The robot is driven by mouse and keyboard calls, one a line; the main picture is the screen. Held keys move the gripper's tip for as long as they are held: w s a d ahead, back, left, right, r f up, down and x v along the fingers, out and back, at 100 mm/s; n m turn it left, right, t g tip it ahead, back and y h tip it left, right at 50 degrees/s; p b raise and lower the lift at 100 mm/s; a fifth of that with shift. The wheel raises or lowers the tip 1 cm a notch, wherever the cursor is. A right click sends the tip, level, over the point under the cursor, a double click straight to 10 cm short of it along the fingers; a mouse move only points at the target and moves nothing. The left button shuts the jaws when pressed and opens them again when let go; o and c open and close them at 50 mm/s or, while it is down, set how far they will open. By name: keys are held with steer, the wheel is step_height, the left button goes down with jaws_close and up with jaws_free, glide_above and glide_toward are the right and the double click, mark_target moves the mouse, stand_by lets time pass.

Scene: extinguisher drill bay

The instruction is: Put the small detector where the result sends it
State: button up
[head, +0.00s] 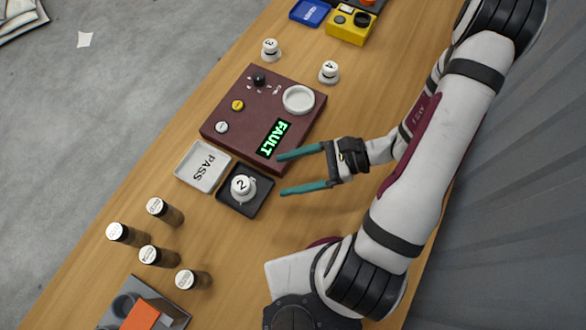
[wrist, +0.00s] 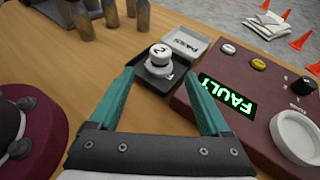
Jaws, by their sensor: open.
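The small white detector marked 2 (head: 242,186) sits in the black tray (head: 263,200), beside the white tray marked PASS (head: 187,173). In the wrist view the detector (wrist: 159,55) stands ahead, between the lines of my fingers. The dark red tester (head: 225,105) has a green lit display reading FAULT (head: 274,138); its round white cup (head: 298,100) is empty. My gripper (head: 303,172) is open and empty, its teal fingers pointing toward the black tray from the right. Whether the black tray bears a label is hidden.
Detectors marked 3 (head: 270,49) and 4 (head: 329,71) stand beyond the tester. Several dark cylinders with white tops (head: 158,256) stand front left. A grey tray with an orange item (head: 172,310), a yellow box (head: 350,27) and a blue tray (head: 310,12) sit further out.

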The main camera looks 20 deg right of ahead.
steer(key=s+r+n+g+h, duration=0.1)
steer(key=s+r+n+h, duration=0.3)
steer(key=r+n, duration=0.3)
steer(key=s+r+n+g+h, duration=0.1)
steer(key=s+r+n+h, duration=0.4)
steer(key=r+n+h, duration=0.2)
steer(key=shift+s+a+r+n+g, duration=0.3)
steer(key=shift+a+r+g, duration=0.15)
steer(key=shift+r, duration=0.3)
